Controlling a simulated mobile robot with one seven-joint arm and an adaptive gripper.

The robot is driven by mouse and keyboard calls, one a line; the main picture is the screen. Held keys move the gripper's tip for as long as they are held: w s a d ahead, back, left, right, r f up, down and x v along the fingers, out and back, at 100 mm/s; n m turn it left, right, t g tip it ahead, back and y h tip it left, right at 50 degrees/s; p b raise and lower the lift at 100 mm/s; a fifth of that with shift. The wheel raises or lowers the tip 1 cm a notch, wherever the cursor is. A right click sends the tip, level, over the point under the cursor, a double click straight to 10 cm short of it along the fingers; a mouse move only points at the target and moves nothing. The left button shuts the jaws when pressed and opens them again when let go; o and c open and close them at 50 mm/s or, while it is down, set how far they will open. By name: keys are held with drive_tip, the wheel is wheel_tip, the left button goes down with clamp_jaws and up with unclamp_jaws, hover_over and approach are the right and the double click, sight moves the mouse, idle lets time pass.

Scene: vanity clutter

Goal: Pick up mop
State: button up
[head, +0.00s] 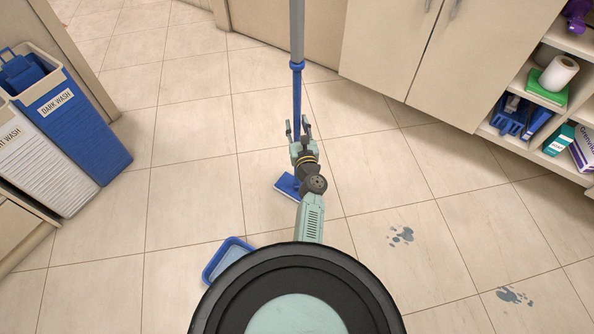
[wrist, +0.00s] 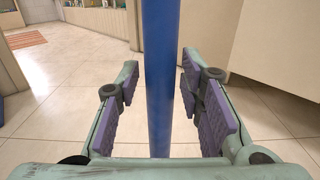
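The mop (head: 297,85) stands upright in the head view, with a grey upper pole, a blue lower pole and a flat blue head (head: 287,185) on the tiled floor. My gripper (head: 298,128) is at the blue part of the pole. In the wrist view the blue pole (wrist: 161,80) runs vertically between the two fingers of my gripper (wrist: 160,105). The fingers are open, with a visible gap on each side of the pole. My arm hides part of the mop's lower end in the head view.
A blue bin marked dark wash (head: 75,120) and a white bin (head: 45,165) stand at the left. A blue tub (head: 228,262) is on the floor beside my base. Cabinets (head: 400,50) and shelves (head: 550,110) line the right. Wet spots (head: 402,236) mark the floor.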

clamp_jaws()
idle(0.7)
drive_tip(key=shift+w+r, duration=0.1)
drive_tip(key=shift+r, duration=0.05)
